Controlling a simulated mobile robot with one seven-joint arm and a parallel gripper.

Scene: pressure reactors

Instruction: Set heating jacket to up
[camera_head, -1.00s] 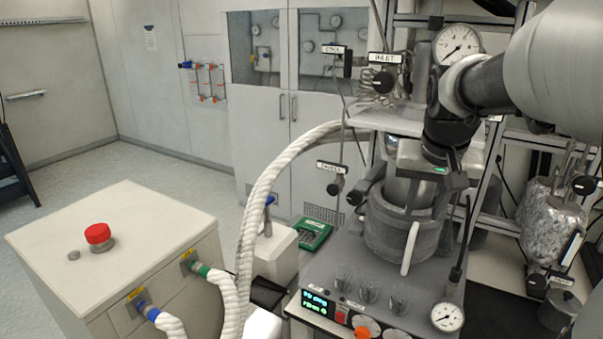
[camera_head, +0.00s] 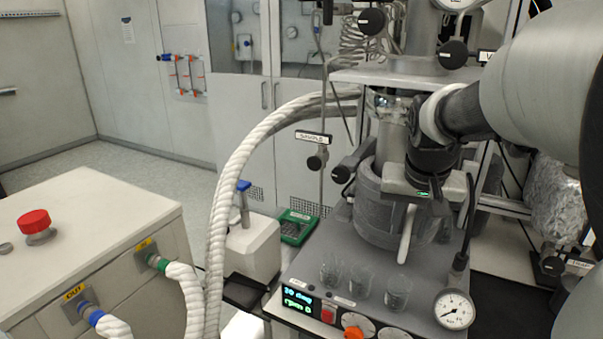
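The heating jacket (camera_head: 372,215) is a grey cylinder around the lower part of the reactor vessel (camera_head: 391,140), above the grey bench top. A pale, rod-like handle (camera_head: 407,235) slants down its front. My gripper (camera_head: 427,190) is at the jacket's upper right front, just above the handle's top end. Its body, with a small green light, covers part of the jacket rim. Its fingers are not clearly seen, so I cannot tell whether they are open or touch the handle.
Several small glass beakers (camera_head: 362,285) stand on the bench in front of the jacket. A control panel (camera_head: 299,302) and a round gauge (camera_head: 454,309) sit at the front edge. A thick white hose (camera_head: 232,180) arches at left, beside a white cabinet with a red button (camera_head: 35,222).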

